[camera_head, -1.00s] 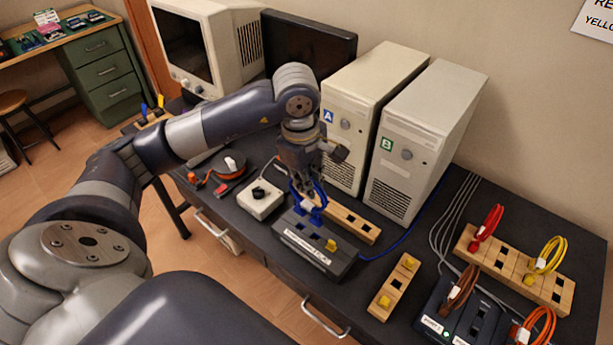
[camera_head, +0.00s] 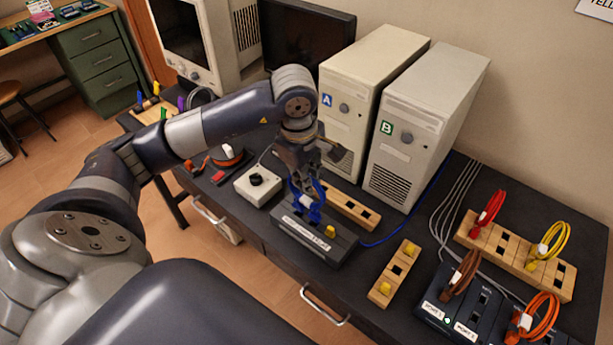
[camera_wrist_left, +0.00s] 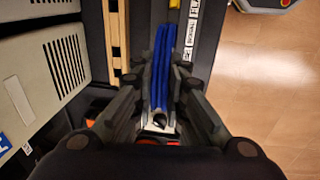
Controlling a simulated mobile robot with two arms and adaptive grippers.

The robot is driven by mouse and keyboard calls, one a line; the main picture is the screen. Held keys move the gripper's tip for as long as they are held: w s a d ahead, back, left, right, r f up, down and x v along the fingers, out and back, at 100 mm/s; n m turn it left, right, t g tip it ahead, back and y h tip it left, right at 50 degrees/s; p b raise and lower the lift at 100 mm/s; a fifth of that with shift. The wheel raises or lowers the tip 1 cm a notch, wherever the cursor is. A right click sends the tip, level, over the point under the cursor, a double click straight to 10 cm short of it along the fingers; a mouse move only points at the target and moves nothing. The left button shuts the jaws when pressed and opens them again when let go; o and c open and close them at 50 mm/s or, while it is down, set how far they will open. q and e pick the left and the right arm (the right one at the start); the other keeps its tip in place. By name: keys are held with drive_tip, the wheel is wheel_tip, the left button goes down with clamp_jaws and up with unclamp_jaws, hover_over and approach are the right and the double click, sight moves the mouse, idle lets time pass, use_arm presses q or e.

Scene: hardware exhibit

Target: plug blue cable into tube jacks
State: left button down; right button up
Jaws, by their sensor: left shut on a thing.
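The blue cable (camera_head: 315,210) is a coiled bundle held in my left gripper (camera_head: 303,185), just above the dark box (camera_head: 330,245) with a white label and a yellow plug. In the left wrist view the blue cable (camera_wrist_left: 162,65) runs between the two fingers of my left gripper (camera_wrist_left: 160,100), which are shut on it. The dark box with its white label also shows there (camera_wrist_left: 193,30). Whether the blue plug end touches a jack of the box is hidden. My right gripper is not in view.
A wooden socket strip (camera_head: 350,205) lies behind the dark box. Another with yellow plugs (camera_head: 393,272) stands to its right. Computer towers A (camera_head: 345,125) and B (camera_head: 405,150) stand behind. A white box with a black knob (camera_head: 258,183) is left. Red and yellow cables (camera_head: 490,212) sit at right.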

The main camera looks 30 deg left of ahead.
use_arm(q)
drive_tip(key=shift+b, duration=0.7)
idle(1.1)
drive_tip(key=shift+f+b, duration=1)
drive_tip(key=shift+b, duration=0.85)
idle(2.1)
idle(0.3)
drive_tip(key=c, duration=1.5)
unclamp_jaws()
drive_tip(key=shift+c, duration=0.2)
drive_tip(key=o, duration=0.7)
drive_tip(key=shift+c, duration=0.2)
wheel_tip(320, 180, up, 8)
drive_tip(key=p, duration=0.4)
drive_tip(key=shift+s+f, duration=0.25)
drive_tip(key=shift+s, duration=0.2)
